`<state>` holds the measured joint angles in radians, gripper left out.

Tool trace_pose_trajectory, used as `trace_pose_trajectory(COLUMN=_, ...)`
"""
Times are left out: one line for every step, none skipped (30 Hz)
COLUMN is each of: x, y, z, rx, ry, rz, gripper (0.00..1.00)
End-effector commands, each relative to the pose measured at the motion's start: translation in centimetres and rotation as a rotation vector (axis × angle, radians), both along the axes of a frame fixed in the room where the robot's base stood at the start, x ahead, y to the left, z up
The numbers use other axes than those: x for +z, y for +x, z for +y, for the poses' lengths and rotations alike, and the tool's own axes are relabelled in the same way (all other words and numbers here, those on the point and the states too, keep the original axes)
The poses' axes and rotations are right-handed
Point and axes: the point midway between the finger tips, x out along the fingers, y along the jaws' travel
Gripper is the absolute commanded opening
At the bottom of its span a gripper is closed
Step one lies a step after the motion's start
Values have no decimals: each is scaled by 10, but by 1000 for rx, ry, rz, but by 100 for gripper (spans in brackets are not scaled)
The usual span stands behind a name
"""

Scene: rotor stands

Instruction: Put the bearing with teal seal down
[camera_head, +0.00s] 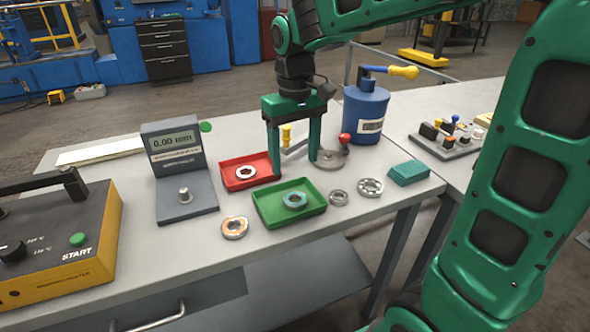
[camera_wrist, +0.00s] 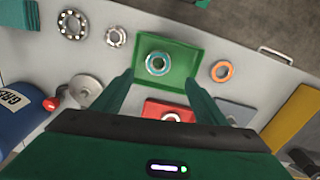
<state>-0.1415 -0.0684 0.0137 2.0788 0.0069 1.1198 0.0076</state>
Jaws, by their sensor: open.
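The bearing with teal seal (camera_head: 294,199) lies flat inside the green tray (camera_head: 268,218) on the bench. In the wrist view the teal-sealed bearing (camera_wrist: 157,64) sits in the left half of the green tray (camera_wrist: 190,82). My gripper (camera_head: 294,172) is open and empty, its two fingers pointing down, behind and above the green tray. In the wrist view its fingers (camera_wrist: 158,90) are spread apart, with the bearing beyond and between them, touching neither.
A red tray (camera_head: 236,183) holding another bearing is left of my gripper. An orange-sealed bearing (camera_head: 235,227), two bare bearings (camera_head: 370,187) and a teal box (camera_head: 408,173) lie around. A gauge (camera_head: 178,165), blue grease pot (camera_head: 365,112) and heater (camera_head: 70,245) stand nearby.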

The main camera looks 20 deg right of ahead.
Motion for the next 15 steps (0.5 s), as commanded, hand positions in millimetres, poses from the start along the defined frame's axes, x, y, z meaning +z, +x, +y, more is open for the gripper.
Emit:
trace_pose_trajectory(x=3, y=0, z=0, rx=0, ry=0, rz=-2, gripper=66)
trace_pose_trajectory(x=4, y=0, z=0, rx=0, ry=0, rz=-2, gripper=66)
trace_pose_trajectory(x=5, y=0, z=0, rx=0, ry=0, rz=-1, gripper=66)
trace_pose_trajectory(x=5, y=0, z=0, rx=0, ry=0, rz=-1, gripper=66)
trace_pose_trajectory(x=5, y=0, z=0, rx=1, ry=0, rz=-1, gripper=66)
trace_pose_trajectory(x=5, y=-1, z=0, rx=-1, ry=0, rz=-1, gripper=66)
trace_pose_trajectory(x=5, y=-2, z=-2, rx=-5, ry=0, rz=-1, gripper=66)
trace_pose_trajectory(x=5, y=-4, z=-6, rx=-14, ry=-1, rz=-2, gripper=66)
trace_pose_trajectory(x=4, y=-8, z=-13, rx=-33, ry=-3, rz=-2, gripper=66)
trace_pose_trajectory(x=3, y=-13, z=-21, rx=-54, ry=-5, rz=-3, gripper=66)
trace_pose_trajectory(x=3, y=-20, z=-31, rx=-79, ry=-6, rz=-4, gripper=66)
trace_pose_trajectory(x=1, y=-31, z=-47, rx=-122, ry=-9, rz=-4, gripper=66)
trace_pose_trajectory(x=0, y=-42, z=-60, rx=-160, ry=-11, rz=-5, gripper=66)
trace_pose_trajectory(x=-3, y=-55, z=-74, rx=-201, ry=-12, rz=-5, gripper=66)
trace_pose_trajectory(x=-6, y=-73, z=-92, rx=-258, ry=-13, rz=-5, gripper=66)
